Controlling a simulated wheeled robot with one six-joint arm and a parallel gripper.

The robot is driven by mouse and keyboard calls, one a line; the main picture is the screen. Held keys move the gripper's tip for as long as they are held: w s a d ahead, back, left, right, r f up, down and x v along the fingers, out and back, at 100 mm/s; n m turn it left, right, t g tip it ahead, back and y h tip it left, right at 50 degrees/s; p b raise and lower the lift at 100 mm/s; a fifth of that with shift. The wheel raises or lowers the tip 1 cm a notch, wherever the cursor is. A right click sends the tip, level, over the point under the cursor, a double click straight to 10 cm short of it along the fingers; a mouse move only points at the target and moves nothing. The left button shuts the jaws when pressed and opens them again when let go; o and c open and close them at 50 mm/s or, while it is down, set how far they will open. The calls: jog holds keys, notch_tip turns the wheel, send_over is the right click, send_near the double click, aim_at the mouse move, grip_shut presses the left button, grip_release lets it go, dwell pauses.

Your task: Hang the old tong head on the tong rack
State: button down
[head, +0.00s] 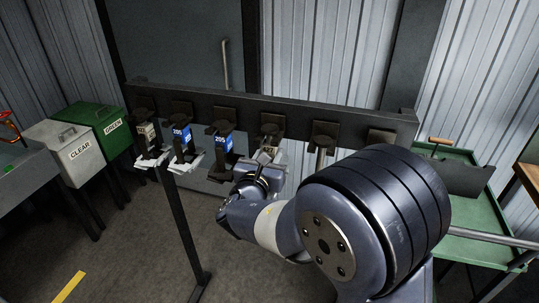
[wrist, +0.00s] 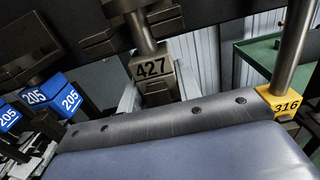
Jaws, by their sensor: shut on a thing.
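My gripper (head: 267,164) is shut on this head, at the fourth holder from the left. Pale metal shows on both sides of the 427 block; I cannot tell whether it is fingers or jaws. The tong rack (head: 290,106) is a dark horizontal bar with a row of holders. The top of the head is close to the fourth holder (head: 270,126); whether it rests there is unclear. My wrist hides its lower part.
Two blue heads marked 205 (head: 180,135) (head: 222,140) and a beige-labelled head (head: 146,132) hang to the left. Right of my gripper, a yellow 316 block (wrist: 284,103) sits on a steel stem. The far-right holder (head: 381,138) is partly hidden by my arm. A green cart (head: 460,215) stands right.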

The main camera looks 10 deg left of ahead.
jog(key=shift+f+b, duration=0.3)
jog(key=shift+b, duration=0.15)
dwell(0.3)
jog(key=c, duration=1.2)
grip_release()
jog(key=shift+o, duration=1.4)
jog(key=shift+f, duration=0.15)
jog(key=shift+s, duration=0.1)
jog(key=s+b, duration=0.1)
jog(key=s, duration=0.9)
jog(key=shift+s+a+b, duration=0.3)
jog(key=shift+a+b, duration=0.1)
jog(key=shift+w, duration=0.1)
